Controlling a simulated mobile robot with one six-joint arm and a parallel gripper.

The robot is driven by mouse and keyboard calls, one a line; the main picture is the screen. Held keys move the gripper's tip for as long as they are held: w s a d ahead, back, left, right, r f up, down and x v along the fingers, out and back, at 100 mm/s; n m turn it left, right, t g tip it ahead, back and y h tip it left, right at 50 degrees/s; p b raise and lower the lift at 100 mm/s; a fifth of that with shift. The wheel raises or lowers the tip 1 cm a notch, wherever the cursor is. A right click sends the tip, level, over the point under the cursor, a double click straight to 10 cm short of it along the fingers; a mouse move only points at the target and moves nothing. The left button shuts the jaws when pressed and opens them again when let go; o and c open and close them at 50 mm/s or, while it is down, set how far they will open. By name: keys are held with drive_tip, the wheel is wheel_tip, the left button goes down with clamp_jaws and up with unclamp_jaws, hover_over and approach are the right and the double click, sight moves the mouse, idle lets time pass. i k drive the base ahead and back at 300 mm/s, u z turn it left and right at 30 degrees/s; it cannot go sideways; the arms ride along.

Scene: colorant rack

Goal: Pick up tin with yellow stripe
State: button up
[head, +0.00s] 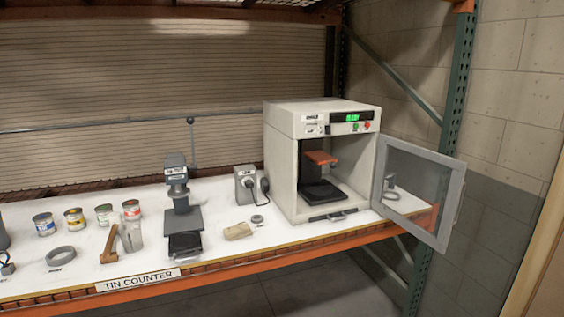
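The tin with the yellow stripe (75,219) stands upright on the white counter at the left, in a row of small tins. A tin with a blue stripe (44,224) stands to its left. A tin with a greenish stripe (105,215) and one with a red stripe (131,210) stand to its right. The tins appear apart, with small gaps between them. My gripper is not in view.
A grey ring (61,256), a brown-handled tool (110,245) and a clear beaker (132,237) sit in front of the tins. A grey press (182,208) stands further right. A white cabinet (285,123) has its windowed door (449,212) open. The counter's orange front beam (232,263) runs along the edge.

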sight(76, 223)
drive_tip(key=u, duration=4.15)
drive_tip(key=i, duration=0.1)
drive_tip(key=z, duration=2.75)
drive_tip(key=k, duration=0.65)
drive_tip(key=z, duration=0.05)
drive_tip(key=i, duration=0.75)
drive_tip(key=u, duration=0.1)
